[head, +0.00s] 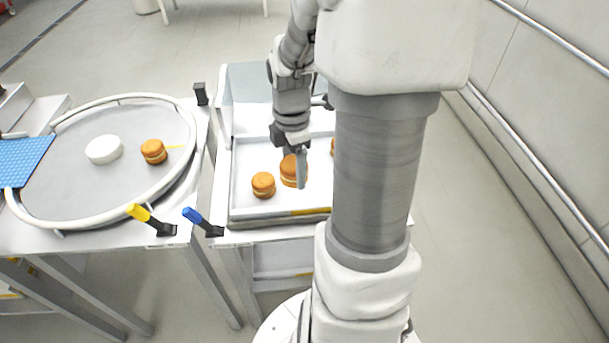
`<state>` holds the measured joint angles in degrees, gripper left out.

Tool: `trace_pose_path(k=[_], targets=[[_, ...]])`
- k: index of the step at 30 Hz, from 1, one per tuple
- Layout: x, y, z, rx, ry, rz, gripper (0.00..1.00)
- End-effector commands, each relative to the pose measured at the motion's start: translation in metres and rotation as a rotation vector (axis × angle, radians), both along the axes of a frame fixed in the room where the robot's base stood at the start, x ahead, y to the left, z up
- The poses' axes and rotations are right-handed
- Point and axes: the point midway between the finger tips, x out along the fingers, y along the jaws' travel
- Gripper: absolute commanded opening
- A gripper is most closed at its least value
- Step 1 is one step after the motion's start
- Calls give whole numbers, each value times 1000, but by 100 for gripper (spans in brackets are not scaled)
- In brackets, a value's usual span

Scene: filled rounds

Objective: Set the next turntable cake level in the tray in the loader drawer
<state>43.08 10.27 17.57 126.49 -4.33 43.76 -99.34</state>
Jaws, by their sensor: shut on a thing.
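My gripper (294,172) is shut on a round orange-brown filled cake (288,168) over the white tray (241,206) in the loader drawer. The held cake looks about level; I cannot tell whether it touches the tray floor. A second cake (263,185) lies flat in the tray, just left of and nearer than the held one. A third cake (333,148) shows only as a sliver at the edge of my arm, which hides the right part of the tray. Another cake (153,151) sits on the grey turntable (95,190) at the left.
A white round block (104,149) stands on the turntable, inside its raised rim. A blue perforated mat (22,161) lies at its left. Clear panels stand behind the tray.

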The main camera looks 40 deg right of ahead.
Motion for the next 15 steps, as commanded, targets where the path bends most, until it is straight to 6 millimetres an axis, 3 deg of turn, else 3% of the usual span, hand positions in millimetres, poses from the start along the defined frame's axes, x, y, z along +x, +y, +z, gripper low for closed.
trace_pose_path(k=[9, 15], targets=[[-46, -23, -16, -1, 0, 346, 52], [-57, -28, -18, 0, -1, 451, 52]])
